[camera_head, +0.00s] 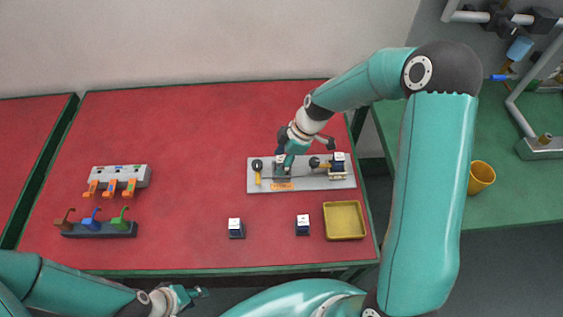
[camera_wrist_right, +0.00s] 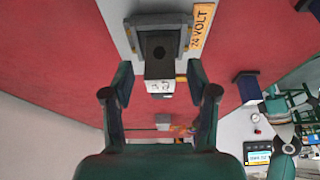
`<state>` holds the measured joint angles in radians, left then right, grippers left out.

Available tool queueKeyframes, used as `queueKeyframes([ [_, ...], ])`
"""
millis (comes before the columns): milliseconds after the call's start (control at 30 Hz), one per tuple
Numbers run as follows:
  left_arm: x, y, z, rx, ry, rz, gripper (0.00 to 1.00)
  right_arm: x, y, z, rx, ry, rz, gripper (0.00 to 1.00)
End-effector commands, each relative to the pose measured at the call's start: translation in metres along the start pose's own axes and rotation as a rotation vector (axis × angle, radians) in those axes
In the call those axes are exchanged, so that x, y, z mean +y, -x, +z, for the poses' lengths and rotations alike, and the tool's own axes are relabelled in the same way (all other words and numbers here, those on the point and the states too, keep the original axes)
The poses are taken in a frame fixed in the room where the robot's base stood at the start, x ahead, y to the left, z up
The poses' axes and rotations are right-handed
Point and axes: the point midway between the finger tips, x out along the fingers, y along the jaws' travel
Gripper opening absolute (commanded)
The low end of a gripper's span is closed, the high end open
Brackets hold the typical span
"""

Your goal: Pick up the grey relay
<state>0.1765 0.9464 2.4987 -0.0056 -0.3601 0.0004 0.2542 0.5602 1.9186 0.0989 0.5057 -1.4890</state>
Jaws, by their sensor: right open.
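A dark grey relay (camera_wrist_right: 159,68) with a white face sits in a grey socket next to an orange "24 VOLT" label (camera_wrist_right: 202,26) in the right wrist view. In the head view the relay is largely hidden by my right gripper (camera_head: 286,158), at the left part of a light grey panel (camera_head: 316,182). My right gripper is open, with its fingers (camera_wrist_right: 159,80) on either side of the relay in the wrist view; contact cannot be told. My left gripper (camera_head: 188,296) is at the bottom left, off the table's front edge; its jaw state is unclear.
Another relay (camera_head: 338,168) stands on the panel's right part. Two dark blue relays (camera_head: 236,229) (camera_head: 303,225) stand on the red table, beside a yellow tray (camera_head: 345,221). Coloured hooked parts (camera_head: 94,227) are at left. A yellow cup (camera_head: 481,177) stands on the green table.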

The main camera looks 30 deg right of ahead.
Motion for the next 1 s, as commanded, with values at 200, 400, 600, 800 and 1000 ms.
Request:
queueKeyframes([
  [200,0.0000,0.0000,0.0001,0.000,0.000,0.000,0.40,0.0001,-0.0022,0.0000,0.000,0.000,0.001,0.58],
  [400,0.0000,0.0000,0.0001,0.000,0.000,0.000,0.40,0.0001,-0.0020,-0.0001,0.000,0.000,0.001,0.28],
  [600,0.0000,0.0000,0.0001,0.000,0.000,0.000,0.40,0.0001,-0.0018,-0.0001,0.000,0.000,0.001,0.00],
  [800,0.0000,0.0000,0.0001,0.000,0.000,0.000,0.40,0.0003,-0.0015,-0.0001,0.000,0.000,0.001,0.00],
  [1000,-0.0003,-0.0009,0.0001,0.000,0.000,0.000,0.40,0.0006,0.0027,-0.0018,0.001,0.000,0.002,0.00],
])
